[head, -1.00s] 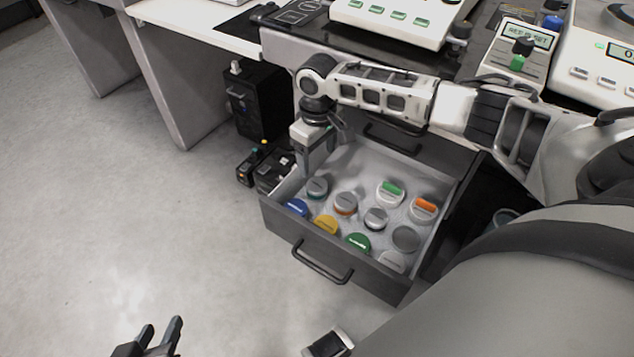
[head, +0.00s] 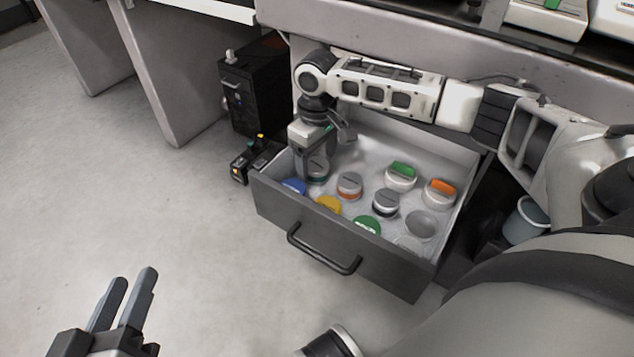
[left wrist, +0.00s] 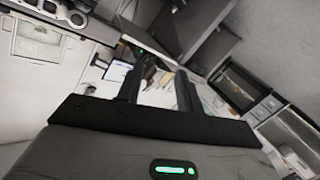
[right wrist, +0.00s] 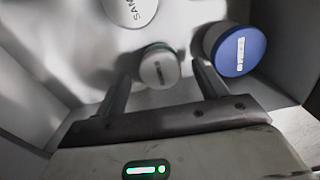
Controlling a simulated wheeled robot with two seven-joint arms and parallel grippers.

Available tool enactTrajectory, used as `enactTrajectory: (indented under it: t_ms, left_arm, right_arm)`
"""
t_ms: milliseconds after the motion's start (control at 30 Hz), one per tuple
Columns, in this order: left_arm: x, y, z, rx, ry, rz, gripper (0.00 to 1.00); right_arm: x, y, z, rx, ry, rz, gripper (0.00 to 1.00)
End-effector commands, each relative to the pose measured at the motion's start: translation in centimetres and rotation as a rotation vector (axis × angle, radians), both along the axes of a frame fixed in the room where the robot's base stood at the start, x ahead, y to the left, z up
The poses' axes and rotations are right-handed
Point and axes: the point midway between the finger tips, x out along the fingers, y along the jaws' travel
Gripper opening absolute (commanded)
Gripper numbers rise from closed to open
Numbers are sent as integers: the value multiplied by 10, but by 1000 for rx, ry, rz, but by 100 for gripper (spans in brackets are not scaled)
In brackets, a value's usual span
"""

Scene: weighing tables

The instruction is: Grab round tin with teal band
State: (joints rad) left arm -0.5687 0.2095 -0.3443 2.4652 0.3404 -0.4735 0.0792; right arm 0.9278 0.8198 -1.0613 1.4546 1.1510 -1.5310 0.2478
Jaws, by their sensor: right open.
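The round tin with the teal band (head: 318,172) stands in the open drawer (head: 345,240), at its left side, with a grey lid. My right gripper (head: 316,160) is low over it and partly hides it in the head view. In the right wrist view the tin (right wrist: 160,68) shows between the tips of the open right fingers (right wrist: 162,78), with a thin teal rim; I cannot tell whether the fingers reach down around it. My left gripper (head: 128,290) is open and empty over the floor, far from the drawer.
A blue-lidded tin (right wrist: 238,50) stands close beside the right finger. Tins with yellow (head: 328,204), orange-band (head: 349,186), green (head: 366,226) and other lids fill the drawer. A black cabinet (head: 258,90) stands left of it. The floor at left is clear.

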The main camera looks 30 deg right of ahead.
Motion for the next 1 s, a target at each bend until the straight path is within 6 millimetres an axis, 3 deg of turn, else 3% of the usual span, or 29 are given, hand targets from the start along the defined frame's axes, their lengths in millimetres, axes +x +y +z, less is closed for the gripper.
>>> enactTrajectory:
  t_ms: [33, 133, 300, 567, 733, 1000]
  left_arm:
    - [3, -1, -3, -31, -35, -2, 36]
    - [10, -1, 10, -51, -127, -1, 36]
    - [13, 0, 25, -75, -202, 0, 36]
    - [13, 0, 29, -77, -211, 0, 36]
    - [13, 0, 28, -77, -211, 0, 36]
    - [13, 0, 28, -75, -208, 1, 36]
  right_arm:
    - [0, 0, -14, -1, -1, 0, 72]
    - [0, 0, -21, -2, -2, 0, 72]
    - [0, 0, -25, -1, 0, 0, 72]
    - [0, 0, -23, -1, 0, 0, 72]
    - [0, 0, -23, -1, 0, 0, 24]
    - [0, 0, -23, -1, 0, 0, 22]
